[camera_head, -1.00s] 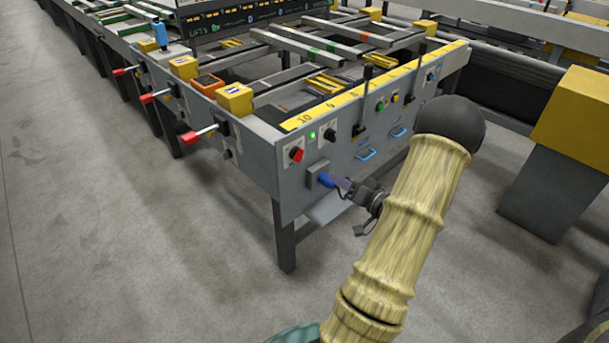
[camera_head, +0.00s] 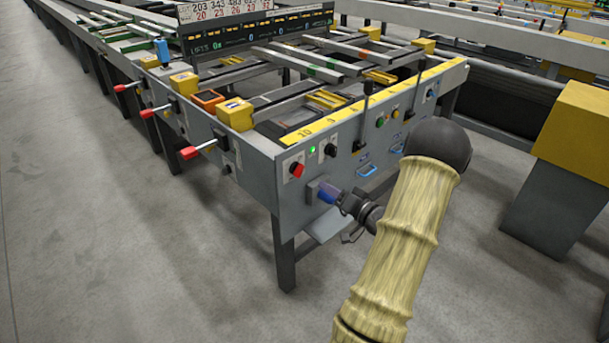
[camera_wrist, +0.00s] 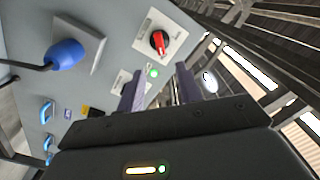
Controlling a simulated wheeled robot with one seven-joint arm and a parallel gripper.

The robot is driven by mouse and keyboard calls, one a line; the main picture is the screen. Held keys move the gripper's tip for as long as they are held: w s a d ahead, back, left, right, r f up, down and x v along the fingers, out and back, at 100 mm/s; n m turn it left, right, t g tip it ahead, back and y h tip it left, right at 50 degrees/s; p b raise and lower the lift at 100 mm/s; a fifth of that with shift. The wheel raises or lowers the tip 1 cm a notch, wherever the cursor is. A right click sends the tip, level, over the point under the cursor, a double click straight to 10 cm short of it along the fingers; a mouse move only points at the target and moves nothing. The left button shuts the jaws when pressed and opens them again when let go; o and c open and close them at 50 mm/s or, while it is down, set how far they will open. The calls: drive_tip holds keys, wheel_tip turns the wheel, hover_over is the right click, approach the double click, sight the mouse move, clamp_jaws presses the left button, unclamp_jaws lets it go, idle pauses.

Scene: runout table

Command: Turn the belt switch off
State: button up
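A rotary switch with a red handle on a white plate (camera_head: 297,169) sits at the left end of the grey front panel; it also shows in the wrist view (camera_wrist: 159,42). A black knob (camera_head: 331,150) is to its right, with a lit green lamp (camera_head: 312,150) between them. No label is readable, so I cannot tell which is the belt switch. My gripper (camera_wrist: 158,82) is open, its two dark fingers apart with nothing between them. It points at the panel near the green lamp in the wrist view, apart from the red handle. The second plate (camera_wrist: 122,82) is partly hidden by a finger.
A blue plug (camera_wrist: 67,54) with a black cable sticks out of a grey box below the switches, close to my gripper. Blue pull handles (camera_head: 366,170) and black levers line the panel. Red-handled levers (camera_head: 198,149) project on the left side. The floor in front is open.

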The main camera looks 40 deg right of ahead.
sight(303, 171)
drive_tip(key=w, duration=0.3)
drive_tip(key=w+b, duration=0.1)
drive_tip(key=w, duration=0.3)
drive_tip(key=w+b, duration=0.1)
drive_tip(key=w, duration=0.3)
drive_tip(key=shift+a, duration=0.4)
drive_tip(key=shift+s, duration=0.1)
drive_tip(key=shift+c, duration=0.3)
clamp_jaws()
